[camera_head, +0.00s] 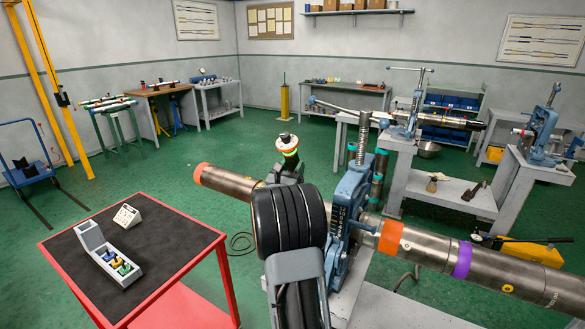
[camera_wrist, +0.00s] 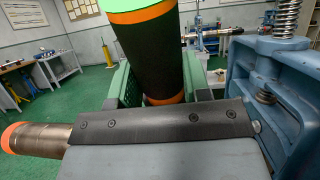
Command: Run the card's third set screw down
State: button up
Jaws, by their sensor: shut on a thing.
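My gripper (camera_wrist: 156,88) is shut on a dark driver-like tool (camera_wrist: 150,55) with orange bands and a green upper part, between green finger pads. In the head view the gripper (camera_head: 288,168) is partly behind my arm, and the banded tool (camera_head: 288,146) stands above the steel pipe. The pipe (camera_head: 232,183) is clamped in a blue vise (camera_head: 352,195) and carries an orange band (camera_head: 390,237) and a purple band (camera_head: 461,259). A small yellow ring (camera_head: 508,288) sits on the right part. The card (camera_head: 127,215) stands on the red table; its marks are too small to read.
The red table (camera_head: 205,252) bears a grey holder (camera_head: 92,236) with blue, yellow and green-topped pieces. In the wrist view the vise (camera_wrist: 270,75) is close on the right and the pipe (camera_wrist: 45,138) lies left.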

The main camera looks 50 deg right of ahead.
jog(key=shift+a+b, duration=0.1)
jog(key=shift+b, duration=0.65)
jog(key=shift+w+d+f+b, duration=0.1)
jog(key=shift+d+f+b, duration=0.2)
jog(key=shift+f+b, duration=0.35)
jog(key=shift+w+d+f+b, duration=0.1)
jog(key=shift+d+f+b, duration=0.2)
jog(key=shift+f+b, duration=0.35)
jog(key=shift+d+f+b, duration=0.3)
jog(key=shift+f+b, duration=0.2)
jog(key=shift+f, duration=0.2)
jog(key=shift+d+f+b, duration=0.3)
jog(key=shift+f+b, duration=0.55)
jog(key=shift+b, duration=0.55)
dwell(1.0)
jog(key=shift+r, duration=0.25)
dwell(0.5)
jog(key=shift+a+r+p, duration=0.2)
jog(key=shift+r+p, duration=0.1)
jog(key=shift+r, duration=0.15)
jog(key=shift+s+a+r+p, duration=0.1)
jog(key=shift+a+r+p, duration=0.15)
jog(key=shift+r, duration=0.35)
jog(key=shift+s+a+r+p, duration=0.1)
jog(key=shift+a+r+p, duration=0.2)
jog(key=shift+r, duration=0.25)
jog(key=shift+a+r+p, duration=0.2)
jog(key=shift+a+r, duration=0.05)
jog(key=shift+r, duration=0.35)
